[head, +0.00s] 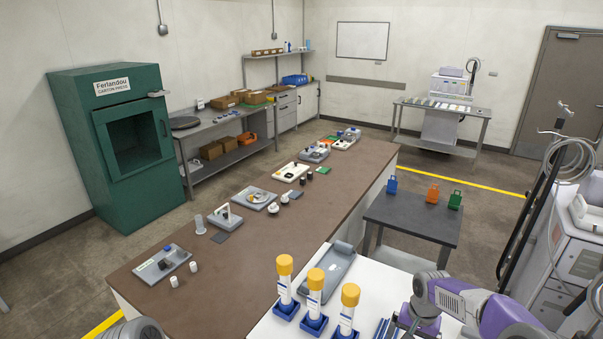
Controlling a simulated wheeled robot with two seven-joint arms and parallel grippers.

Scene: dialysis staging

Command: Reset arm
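My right arm (470,302), grey and purple, reaches in from the lower right over the white table (262,329). It bends down at a purple joint near the bottom edge, and its gripper does not show. A grey rounded part at the bottom left seems to belong to my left arm (138,331). My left gripper is outside the picture. Whether either gripper holds anything cannot be seen.
Several yellow-capped tubes (285,278) stand upright in blue holders left of my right arm, beside a grey tray (328,272). A long brown counter (215,262) with small trays lies beyond. A dark side table (412,217) and a machine (575,262) stand right.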

